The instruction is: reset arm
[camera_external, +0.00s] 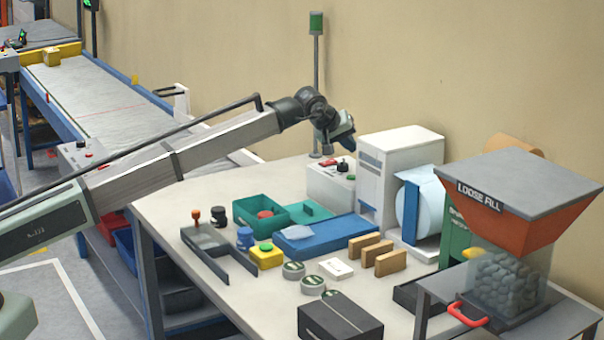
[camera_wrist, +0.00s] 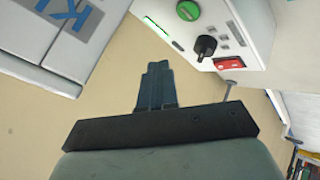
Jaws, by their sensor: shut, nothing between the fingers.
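My arm reaches from the lower left over the left part of the table in the external view. My gripper (camera_external: 345,140) is up in the air at the back of the table, above the grey control box, with nothing held. In the wrist view my gripper (camera_wrist: 157,68) shows its fingers together and empty, with the plain wall behind them. It appears clear of every object.
The control box (camera_external: 330,184) stands below my gripper; a white machine (camera_external: 400,170) stands to its right. A green bin (camera_external: 250,212), a blue tray (camera_external: 330,237), a black box (camera_external: 340,322) and small items cover the table (camera_external: 165,205). A loose-fill hopper (camera_external: 520,195) is at the right.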

